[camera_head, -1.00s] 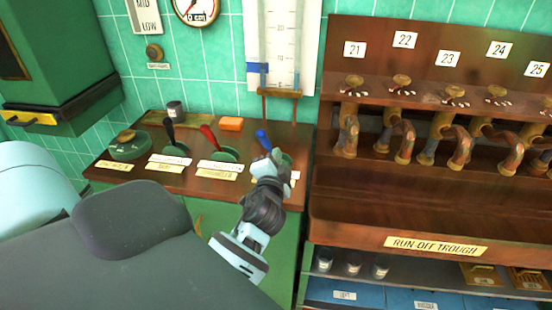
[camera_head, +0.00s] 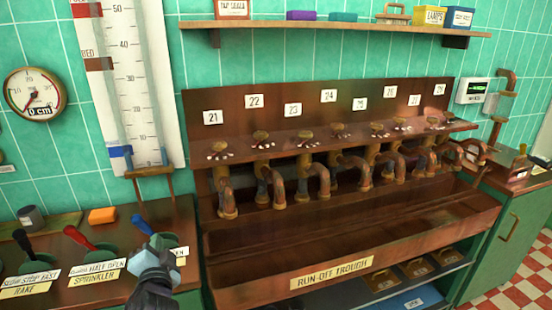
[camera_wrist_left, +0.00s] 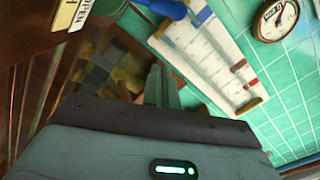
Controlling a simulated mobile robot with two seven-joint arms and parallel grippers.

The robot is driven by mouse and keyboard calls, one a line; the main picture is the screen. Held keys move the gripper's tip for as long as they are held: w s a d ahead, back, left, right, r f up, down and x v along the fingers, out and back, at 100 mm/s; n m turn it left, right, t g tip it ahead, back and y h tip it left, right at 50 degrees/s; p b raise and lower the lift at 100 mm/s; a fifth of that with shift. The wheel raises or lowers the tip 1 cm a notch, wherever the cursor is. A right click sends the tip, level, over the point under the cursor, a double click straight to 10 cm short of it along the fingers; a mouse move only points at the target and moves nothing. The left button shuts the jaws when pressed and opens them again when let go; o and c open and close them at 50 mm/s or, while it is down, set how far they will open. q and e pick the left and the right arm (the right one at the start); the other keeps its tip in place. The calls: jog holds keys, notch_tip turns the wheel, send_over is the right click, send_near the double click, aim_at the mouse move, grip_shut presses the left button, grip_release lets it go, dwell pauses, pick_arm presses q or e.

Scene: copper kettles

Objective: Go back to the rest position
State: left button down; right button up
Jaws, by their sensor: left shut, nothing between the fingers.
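My left gripper (camera_head: 158,256) is at the lower left of the head view, by the base of the blue-handled lever (camera_head: 142,225) on the wooden lever bench. It is shut with nothing held. In the left wrist view my shut fingers (camera_wrist_left: 160,84) point up the picture, and the blue handle (camera_wrist_left: 163,8) shows just beyond them at the top. I cannot tell whether the fingers touch the lever. My right gripper is in neither view.
An orange block (camera_head: 102,215) lies behind. The run-off trough (camera_head: 235,270) with several copper taps stands to the right, below a wall shelf (camera_head: 345,28).

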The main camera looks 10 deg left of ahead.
pick_arm(q)
jog(key=s+d+f+g+h, duration=0.1)
jog(key=s+d+f+h, duration=0.15)
jog(key=f, duration=0.35)
jog(key=s+d+f+h, duration=0.2)
jog(key=s+d+f, duration=0.15)
jog(key=f, duration=0.35)
jog(key=s+d+f+n+g+h, duration=0.1)
jog(key=s+d+f, duration=0.3)
jog(key=s, duration=0.5)
jog(key=s+d+f+n+g+h, duration=0.1)
jog(key=s+d+f+g+h, duration=0.1)
jog(key=s+f, duration=0.4)
jog(key=s+d+f+n+g+h, duration=0.1)
jog(key=s+d+f+g+h, duration=0.1)
jog(key=s+d+f+h, duration=0.2)
jog(key=s+d+f, duration=0.1)
jog(key=s+d, duration=0.2)
jog(key=s, duration=0.5)
jog(key=shift+f+n+p, duration=0.25)
jog(key=shift+n+p, duration=0.15)
jog(key=shift+d, duration=0.1)
